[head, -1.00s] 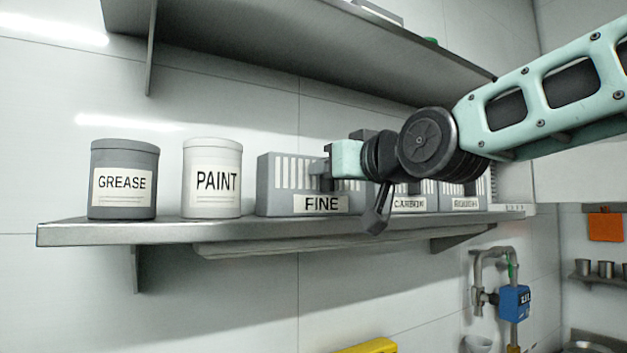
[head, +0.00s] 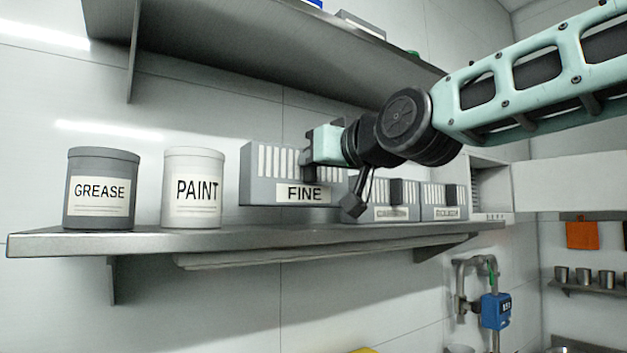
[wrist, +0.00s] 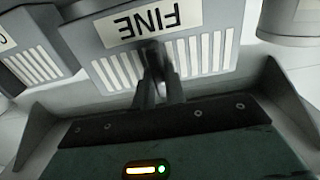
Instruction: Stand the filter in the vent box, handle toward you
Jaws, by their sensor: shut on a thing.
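The filter labelled FINE (head: 262,186) is a grey box with white slats. It hangs a little above the shelf, roughly level. My gripper (head: 310,163) is shut on its handle, at the front of the box. In the wrist view the FINE filter (wrist: 205,62) fills the top middle, its label upside down, with my gripper (wrist: 158,85) on the dark handle. A white box with a louvred side (head: 490,190) is at the shelf's right end, partly behind my arm; I cannot tell if it is the vent box.
Grease (head: 101,200) and paint (head: 193,200) cans stand on the shelf (head: 120,242) to the left. The carbon (head: 380,202) and rough (head: 442,200) filters stand to the right. An upper shelf (head: 270,60) overhangs. A blue meter (head: 496,310) is below.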

